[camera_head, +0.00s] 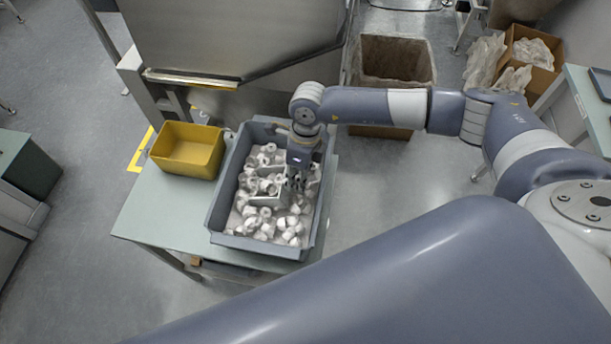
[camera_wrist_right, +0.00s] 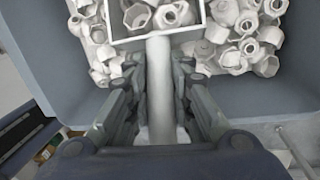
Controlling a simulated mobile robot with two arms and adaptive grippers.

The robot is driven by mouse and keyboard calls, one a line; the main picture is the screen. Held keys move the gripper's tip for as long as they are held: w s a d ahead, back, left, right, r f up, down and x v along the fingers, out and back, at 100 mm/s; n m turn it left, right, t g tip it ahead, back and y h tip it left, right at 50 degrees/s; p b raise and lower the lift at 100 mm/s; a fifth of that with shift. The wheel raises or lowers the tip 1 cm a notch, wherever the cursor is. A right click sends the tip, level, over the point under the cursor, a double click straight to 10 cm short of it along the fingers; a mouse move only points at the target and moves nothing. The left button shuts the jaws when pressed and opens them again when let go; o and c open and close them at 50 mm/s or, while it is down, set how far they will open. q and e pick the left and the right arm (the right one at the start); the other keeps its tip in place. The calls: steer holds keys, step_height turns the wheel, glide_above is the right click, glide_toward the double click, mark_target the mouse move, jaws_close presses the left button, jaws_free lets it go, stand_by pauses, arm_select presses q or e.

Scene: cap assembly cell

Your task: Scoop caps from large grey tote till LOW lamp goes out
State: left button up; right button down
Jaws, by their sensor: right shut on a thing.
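The large grey tote (camera_head: 217,205) stands on the table and holds many white caps (camera_head: 292,226). The caps also show in the right wrist view (camera_wrist_right: 235,40). My right gripper (camera_head: 294,183) is over the tote, shut on the pale handle of a scoop (camera_head: 265,201). In the right wrist view the handle (camera_wrist_right: 160,85) runs between the fingers (camera_wrist_right: 160,125) to the scoop's square rim (camera_wrist_right: 132,38). The scoop sits down among the caps, and some caps show inside it. The LOW lamp is not identifiable. My left gripper is not in view.
An empty yellow bin (camera_head: 188,150) stands left of the tote on the pale green table (camera_head: 150,215). A large metal hopper (camera_head: 230,40) rises behind them. A brown-rimmed bin (camera_head: 393,62) and a cardboard box (camera_head: 533,50) stand on the floor behind my right arm.

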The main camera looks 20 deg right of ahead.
steer(key=shift+s+d+r+t+y+b, duration=0.1)
steer(key=shift+d+t+y+b, duration=0.3)
steer(key=shift+t+y, duration=0.3)
steer(key=shift+s+d+r+t+y+b, duration=0.2)
steer(key=shift+s+d+t+y+b, duration=0.15)
steer(key=shift+d+y+b, duration=0.35)
steer(key=shift+t+y, duration=0.55)
steer(key=shift+y, duration=0.25)
steer(key=r, duration=0.3)
steer(key=s+d+r, duration=0.1)
steer(key=shift+r, duration=0.25)
steer(key=r, duration=0.1)
steer(key=r+p, duration=0.1)
steer(key=r, duration=0.1)
steer(key=s+d+r+p, duration=0.1)
steer(key=shift+d+r, duration=0.1)
steer(key=shift+r, duration=0.2)
steer(key=shift+p+v, duration=0.3)
steer(key=shift+v, duration=0.65)
steer(key=shift+n, duration=0.3)
